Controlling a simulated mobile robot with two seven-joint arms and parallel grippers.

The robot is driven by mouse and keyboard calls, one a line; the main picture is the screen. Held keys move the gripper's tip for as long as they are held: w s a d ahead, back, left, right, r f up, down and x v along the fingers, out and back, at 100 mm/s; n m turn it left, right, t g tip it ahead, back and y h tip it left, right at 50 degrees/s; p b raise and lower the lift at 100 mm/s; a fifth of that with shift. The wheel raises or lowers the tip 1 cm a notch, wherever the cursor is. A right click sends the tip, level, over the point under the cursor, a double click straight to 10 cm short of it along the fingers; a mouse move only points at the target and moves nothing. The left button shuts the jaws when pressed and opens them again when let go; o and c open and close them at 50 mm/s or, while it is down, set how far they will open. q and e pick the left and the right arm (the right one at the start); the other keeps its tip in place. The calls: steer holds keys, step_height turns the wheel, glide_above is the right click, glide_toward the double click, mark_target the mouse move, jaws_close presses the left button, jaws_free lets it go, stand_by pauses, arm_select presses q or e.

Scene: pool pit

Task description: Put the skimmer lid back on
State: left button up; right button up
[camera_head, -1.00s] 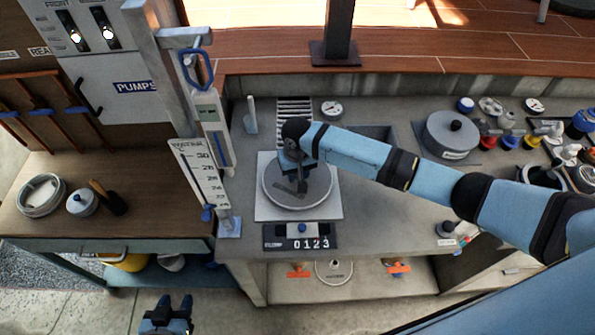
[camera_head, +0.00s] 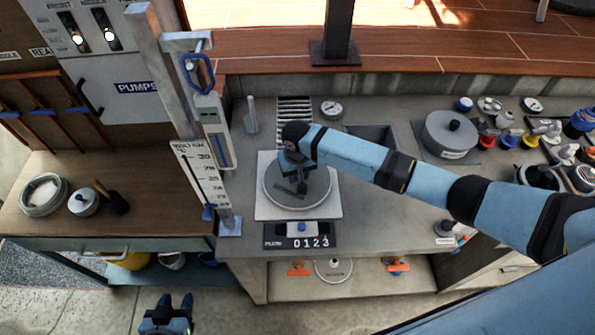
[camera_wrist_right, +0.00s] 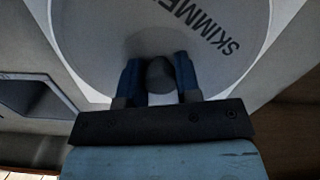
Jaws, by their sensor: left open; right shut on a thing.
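The round grey skimmer lid (camera_head: 285,205) lies over the pale square plate (camera_head: 265,212) on the counter. My right gripper (camera_head: 297,180) is above it, partly hiding it. In the right wrist view, the lid (camera_wrist_right: 115,30) bears the lettering "SKIMME…". There my right gripper (camera_wrist_right: 160,78) has its blue fingers shut on the lid's dark round knob (camera_wrist_right: 160,75). The lid looks flat within the plate, but I cannot tell whether it is fully seated. My left gripper (camera_head: 174,301) is open and empty, low over the floor at the bottom left.
A digit counter (camera_head: 300,242) sits in front of the plate. A gauge post (camera_head: 200,175) stands to its left. A lidded grey pot (camera_head: 450,135), a dial gauge (camera_head: 331,108) and a sink recess (camera_head: 372,137) are behind and right.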

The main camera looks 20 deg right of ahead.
steer(key=shift+f, duration=0.25)
steer(key=shift+f, duration=0.3)
stand_by(0.8)
steer(key=o, duration=1.2)
steer(key=shift+o, duration=0.4)
steer(key=shift+r+p, duration=0.45)
steer(key=shift+r, duration=2.05)
steer(key=shift+r, duration=0.1)
